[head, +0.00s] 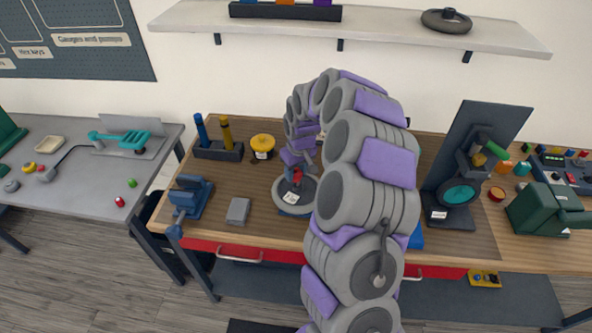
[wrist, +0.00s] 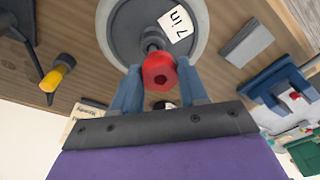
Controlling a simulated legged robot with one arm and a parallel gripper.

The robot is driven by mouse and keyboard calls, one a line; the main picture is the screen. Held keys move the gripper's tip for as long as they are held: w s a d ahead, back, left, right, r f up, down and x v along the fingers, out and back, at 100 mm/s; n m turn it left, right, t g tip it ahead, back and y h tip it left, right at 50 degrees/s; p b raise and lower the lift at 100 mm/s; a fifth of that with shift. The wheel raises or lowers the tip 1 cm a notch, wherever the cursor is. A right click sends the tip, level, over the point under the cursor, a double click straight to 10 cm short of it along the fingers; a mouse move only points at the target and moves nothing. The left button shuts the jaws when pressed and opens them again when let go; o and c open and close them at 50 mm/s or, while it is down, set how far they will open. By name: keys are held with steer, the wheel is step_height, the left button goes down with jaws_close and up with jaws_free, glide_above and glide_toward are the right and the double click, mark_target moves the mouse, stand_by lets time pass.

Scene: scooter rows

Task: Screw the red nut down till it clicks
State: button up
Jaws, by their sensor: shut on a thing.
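The red nut (wrist: 160,72) sits between my gripper's two blue fingers in the wrist view, with a dark hole in its face. My gripper (wrist: 159,70) is shut on it. Just behind the nut, a dark threaded post rises from the hub of a grey wheel (wrist: 123,25) with a white "7 in" label. In the head view the wheel (head: 281,194) lies on the workbench beneath my gripper (head: 297,174). The red nut (head: 297,178) shows there only as a small patch. How far down the post it sits I cannot tell.
A blue vise (head: 190,196), a grey block (head: 238,211) and a yellow-topped round thing (head: 263,143) stand left of the wheel. A dark upright stand (head: 480,150) is at right, beyond my arm. A shelf (head: 380,30) runs above. My arm hides the bench's middle.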

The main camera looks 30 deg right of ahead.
mark_target(299, 172)
steer(key=shift+d, duration=0.3)
steer(key=shift+a+f, duration=0.1)
steer(key=shift+a, duration=0.3)
steer(key=shift+d+f, duration=0.15)
steer(key=shift+f, duration=0.05)
steer(key=shift+d, duration=0.3)
stand_by(0.7)
steer(key=shift+s+f, duration=0.1)
steer(key=shift+f, duration=1.1)
steer(key=o, duration=1.1)
